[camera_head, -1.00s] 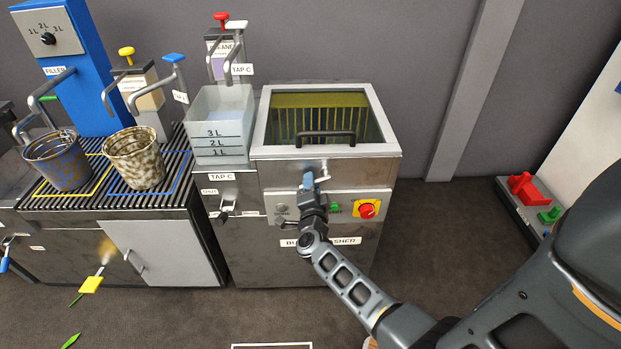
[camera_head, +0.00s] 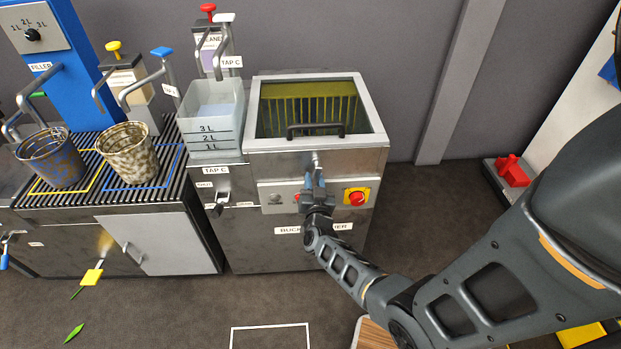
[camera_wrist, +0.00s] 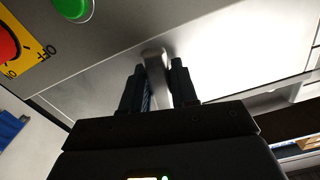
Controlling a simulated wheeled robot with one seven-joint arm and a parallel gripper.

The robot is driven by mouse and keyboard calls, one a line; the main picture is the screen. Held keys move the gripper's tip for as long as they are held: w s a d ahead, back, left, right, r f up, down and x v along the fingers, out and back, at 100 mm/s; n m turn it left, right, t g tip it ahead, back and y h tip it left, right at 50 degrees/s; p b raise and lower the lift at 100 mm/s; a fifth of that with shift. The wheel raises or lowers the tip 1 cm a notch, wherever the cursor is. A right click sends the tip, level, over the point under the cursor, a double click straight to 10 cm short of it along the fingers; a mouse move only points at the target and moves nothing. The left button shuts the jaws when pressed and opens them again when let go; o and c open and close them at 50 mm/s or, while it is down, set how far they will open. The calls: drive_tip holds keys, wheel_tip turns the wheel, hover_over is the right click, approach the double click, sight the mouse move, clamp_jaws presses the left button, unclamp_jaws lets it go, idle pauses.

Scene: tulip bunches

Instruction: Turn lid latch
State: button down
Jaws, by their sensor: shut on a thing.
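The lid latch (camera_head: 316,158) is a small metal lever on the front of the bucket washer (camera_head: 350,160), below the lid's front edge. My gripper (camera_head: 315,181) is at the latch, in front of the washer. In the wrist view, my gripper (camera_wrist: 158,78) is shut on the grey latch lever (camera_wrist: 154,62), with one dark finger on each side. The lid (camera_head: 258,110) is down, with a dark handle (camera_head: 316,130) and a see-through window. The latch's pivot is hard to make out.
A red knob on a yellow plate (camera_head: 356,197) is right of my gripper. A green button (camera_wrist: 73,8) shows in the wrist view. A clear measuring tank (camera_head: 212,118) and two dirty buckets (camera_head: 127,152) (camera_head: 53,158) stand left.

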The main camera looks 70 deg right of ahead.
drive_tip(key=shift+s+d+f+n+p, duration=0.15)
drive_tip(key=shift+s+n+p, duration=0.3)
drive_tip(key=shift+n, duration=0.85)
drive_tip(key=shift+s, duration=0.1)
drive_tip(key=c, duration=1)
unclamp_jaws()
drive_tip(key=shift+o, duration=0.2)
drive_tip(key=v, duration=0.7)
drive_tip(key=shift+a+p, duration=0.3)
drive_tip(key=shift+p, duration=0.15)
drive_tip(key=shift+s, duration=0.1)
